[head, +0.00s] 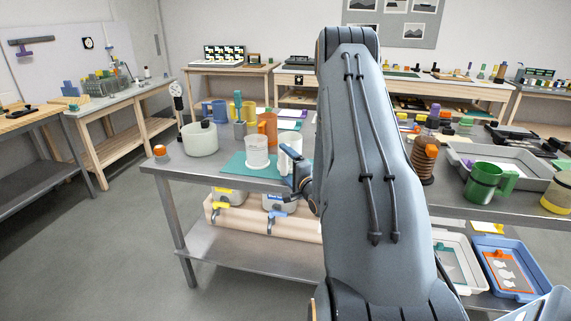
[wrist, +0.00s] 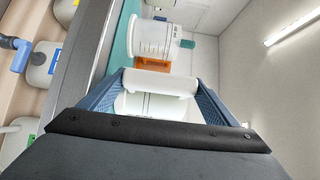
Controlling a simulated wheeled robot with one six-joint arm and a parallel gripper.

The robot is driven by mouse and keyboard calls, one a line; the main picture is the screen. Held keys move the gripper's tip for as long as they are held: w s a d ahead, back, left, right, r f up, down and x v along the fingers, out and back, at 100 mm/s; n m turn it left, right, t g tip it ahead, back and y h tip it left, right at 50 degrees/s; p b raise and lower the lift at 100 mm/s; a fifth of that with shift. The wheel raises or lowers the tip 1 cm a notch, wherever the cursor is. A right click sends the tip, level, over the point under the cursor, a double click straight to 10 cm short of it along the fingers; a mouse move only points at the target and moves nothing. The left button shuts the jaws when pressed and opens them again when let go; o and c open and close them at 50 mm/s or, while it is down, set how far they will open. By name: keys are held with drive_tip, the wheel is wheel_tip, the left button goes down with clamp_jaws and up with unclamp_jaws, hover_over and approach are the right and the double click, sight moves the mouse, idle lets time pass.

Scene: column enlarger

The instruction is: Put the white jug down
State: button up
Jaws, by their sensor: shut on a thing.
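The white jug (head: 290,143) is at the right end of the teal mat (head: 236,166) in the head view, partly hidden by my gripper and arm. My gripper (head: 293,172) is shut on the jug. In the wrist view the white jug (wrist: 158,104) is between the two blue fingers of my gripper (wrist: 155,90), with graduation marks on its wall. I cannot tell whether its base touches the mat or hangs a little above it.
A white graduated beaker (head: 257,152) stands on the mat just left of the jug. A white pot (head: 199,139), an orange jug (head: 267,128) and a blue jug (head: 215,110) stand behind and left. The steel bench (head: 190,174) has bare room at its front left.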

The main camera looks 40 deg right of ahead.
drive_tip(key=shift+f, duration=0.15)
drive_tip(key=o, duration=1.8)
drive_tip(key=shift+c, duration=0.2)
